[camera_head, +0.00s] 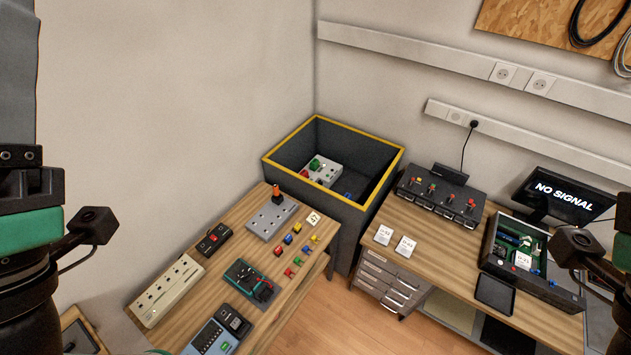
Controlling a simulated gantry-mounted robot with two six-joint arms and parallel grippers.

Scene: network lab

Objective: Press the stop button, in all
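No button can be read as marked stop from here. A black box with a red button (213,238) lies on the left wooden table. A light control box (327,170) with a green and a red part lies inside the dark bin; its details are too small to tell. Parts of my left arm show at the left edge and parts of my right arm at the right edge, both well apart from these boxes. The fingers of both grippers are out of frame.
The dark bin with a yellow rim (335,123) stands in the corner. The left table (205,293) also holds a white power strip (167,290), a grey joystick plate (270,217) and several small coloured blocks. The right table holds a black switch box (440,194), an open chassis and a monitor (563,200).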

